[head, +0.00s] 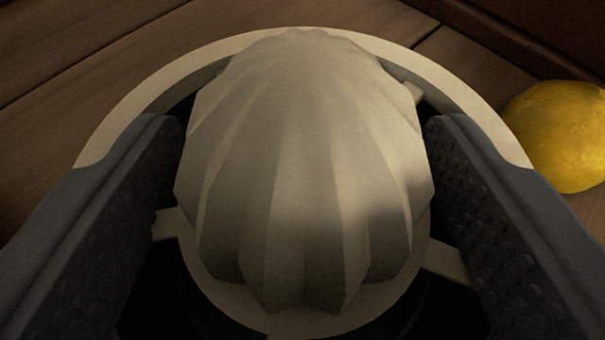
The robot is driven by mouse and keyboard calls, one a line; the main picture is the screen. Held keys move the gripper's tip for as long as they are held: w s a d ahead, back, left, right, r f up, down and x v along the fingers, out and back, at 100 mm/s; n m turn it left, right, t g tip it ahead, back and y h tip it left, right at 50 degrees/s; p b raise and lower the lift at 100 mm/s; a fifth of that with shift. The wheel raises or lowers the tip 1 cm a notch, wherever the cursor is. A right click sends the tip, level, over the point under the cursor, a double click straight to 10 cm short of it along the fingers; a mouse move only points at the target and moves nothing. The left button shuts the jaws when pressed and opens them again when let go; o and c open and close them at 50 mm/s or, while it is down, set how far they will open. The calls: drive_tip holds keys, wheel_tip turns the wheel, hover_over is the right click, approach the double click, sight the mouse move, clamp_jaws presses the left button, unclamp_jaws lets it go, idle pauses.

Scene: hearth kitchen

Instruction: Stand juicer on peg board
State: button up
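The juicer (305,170) is pale cream, with a ribbed dome in the middle and a round rim joined to it by short spokes. It fills the middle of the head view, seen from above. My gripper (300,140) has its two dark, textured fingers on the left and right of the dome, inside the rim. Narrow gaps show between the fingertips and the dome, so the fingers appear apart from it. The juicer's underside and near rim are hidden. No peg board can be made out in view.
A yellow lemon (560,135) lies at the right, close to the juicer's rim. The wooden plank surface (70,60) is bare at the upper left. A dark raised wooden edge (530,35) runs along the upper right.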

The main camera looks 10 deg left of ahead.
drive_tip(key=shift+s+r, duration=0.2)
drive_tip(key=p+v, duration=0.2)
drive_tip(key=v, duration=0.8)
drive_tip(key=shift+r, duration=0.1)
drive_tip(key=shift+s+d+r+p, duration=0.15)
drive_tip(key=shift+s+p, duration=0.15)
drive_tip(key=shift+s, duration=0.4)
